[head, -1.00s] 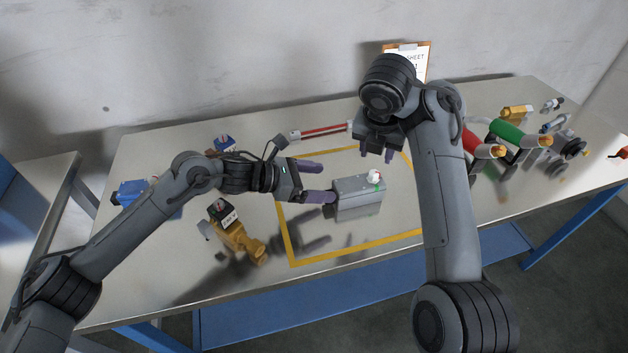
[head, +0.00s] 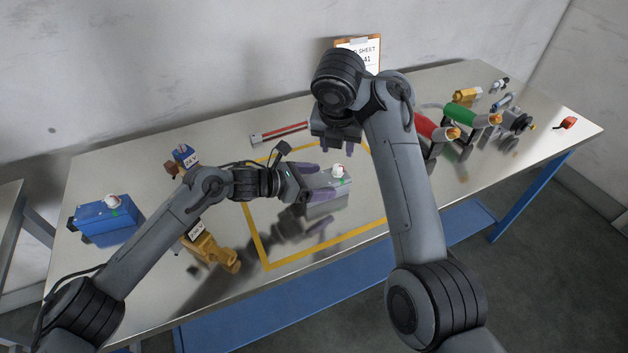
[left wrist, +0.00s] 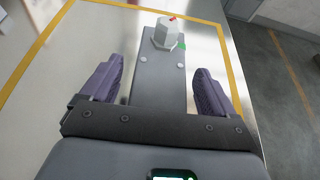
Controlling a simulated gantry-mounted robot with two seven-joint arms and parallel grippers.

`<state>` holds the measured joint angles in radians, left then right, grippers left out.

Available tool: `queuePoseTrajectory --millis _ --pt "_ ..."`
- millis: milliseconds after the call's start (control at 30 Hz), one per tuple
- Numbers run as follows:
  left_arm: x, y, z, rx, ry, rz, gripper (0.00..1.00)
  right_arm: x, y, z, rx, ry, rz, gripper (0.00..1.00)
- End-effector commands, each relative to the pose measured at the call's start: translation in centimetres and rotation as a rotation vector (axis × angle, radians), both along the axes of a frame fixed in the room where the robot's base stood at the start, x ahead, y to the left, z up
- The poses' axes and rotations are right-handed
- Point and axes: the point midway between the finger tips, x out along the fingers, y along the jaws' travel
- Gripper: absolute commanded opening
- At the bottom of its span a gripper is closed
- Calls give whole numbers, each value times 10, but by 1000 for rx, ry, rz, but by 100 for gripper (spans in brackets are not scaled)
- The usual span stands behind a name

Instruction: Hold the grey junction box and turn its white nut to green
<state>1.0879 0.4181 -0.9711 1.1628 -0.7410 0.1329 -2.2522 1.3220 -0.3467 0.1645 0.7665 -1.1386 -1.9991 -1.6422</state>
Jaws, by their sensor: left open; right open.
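The grey junction box (head: 322,206) lies inside the yellow outline on the table. Its white nut (head: 338,170) sits on top near the right end, with a green mark beside it. In the left wrist view the nut (left wrist: 166,34) shows a red mark on top, and the green mark (left wrist: 182,46) is on the box to its right. My left gripper (head: 310,181) is open, its purple fingers on either side of the box (left wrist: 160,82); contact cannot be made out. My right gripper (head: 337,150) is open, pointing down behind the nut and above the table.
A blue box (head: 106,221) with its own white nut stands at the left. A red bar (head: 280,133) lies behind the outline. Red and green handled tools (head: 470,116) stand at the right.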

Motion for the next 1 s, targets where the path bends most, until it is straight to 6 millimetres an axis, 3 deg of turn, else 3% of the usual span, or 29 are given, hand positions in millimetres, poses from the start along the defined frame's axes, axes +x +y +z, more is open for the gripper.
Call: queuePoseTrajectory --millis 100,500,1000 --pt "0 0 0 0 0 0 87 0 0 0 0 0 0 43" --pt "0 0 0 0 0 0 26 0 0 0 0 0 0 43" --pt "0 0 0 0 0 0 25 0 0 0 0 0 0 43"
